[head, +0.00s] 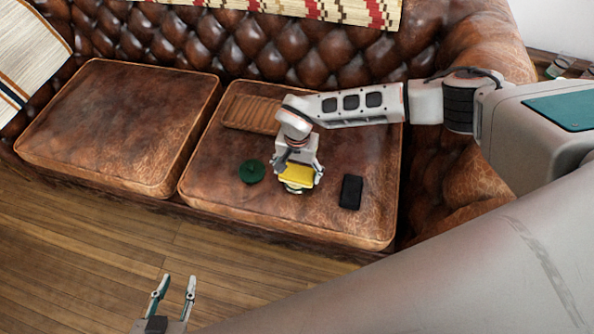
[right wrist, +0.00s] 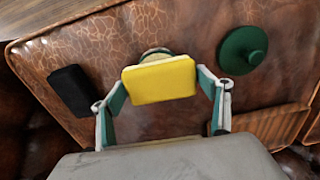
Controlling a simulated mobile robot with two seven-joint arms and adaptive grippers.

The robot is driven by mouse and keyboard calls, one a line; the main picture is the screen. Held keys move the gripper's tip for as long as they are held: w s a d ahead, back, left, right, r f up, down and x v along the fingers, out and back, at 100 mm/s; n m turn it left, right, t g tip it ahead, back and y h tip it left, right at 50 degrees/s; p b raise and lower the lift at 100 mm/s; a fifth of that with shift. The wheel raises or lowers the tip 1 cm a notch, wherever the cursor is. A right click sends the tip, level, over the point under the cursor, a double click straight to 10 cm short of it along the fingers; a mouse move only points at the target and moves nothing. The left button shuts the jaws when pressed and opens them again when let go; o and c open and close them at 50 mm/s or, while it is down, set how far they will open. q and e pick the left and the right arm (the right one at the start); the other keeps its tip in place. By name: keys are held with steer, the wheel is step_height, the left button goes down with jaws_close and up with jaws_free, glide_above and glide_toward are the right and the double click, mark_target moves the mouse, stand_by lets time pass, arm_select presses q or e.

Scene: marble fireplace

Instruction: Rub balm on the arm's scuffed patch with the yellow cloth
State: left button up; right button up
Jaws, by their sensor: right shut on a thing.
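The yellow cloth (head: 295,173), a folded pad, is held between the fingers of my right gripper (head: 299,177) over the right seat cushion. It also shows in the right wrist view (right wrist: 160,80). A round open tin (head: 295,189) is directly under the cloth and mostly hidden; its rim (right wrist: 156,51) shows behind the cloth. I cannot tell whether they touch. A round green lid (head: 252,171) with a knob lies left of the tin. The sofa's right arm (head: 462,185) is partly hidden by my arm; I cannot make out a scuffed patch. My left gripper (head: 176,284) is open and empty above the floor.
A black phone-like slab (head: 350,192) lies right of the tin. A ribbed wooden tray (head: 250,114) lies at the back of the same cushion. The left seat cushion (head: 118,125) is bare. Woven textiles drape the backrest.

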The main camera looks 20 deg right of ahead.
mark_target(297, 172)
steer(key=shift+f, duration=0.1)
steer(key=shift+w+r+p, duration=0.1)
steer(key=shift+r+p, duration=0.3)
steer(key=shift+r, duration=0.35)
arm_select(q)
steer(key=w+r+t+p, duration=0.1)
steer(key=w+r+p, duration=0.2)
steer(key=r, duration=0.4)
arm_select(e)
steer(key=shift+r, duration=2.85)
arm_select(q)
steer(key=shift+w+f, duration=0.1)
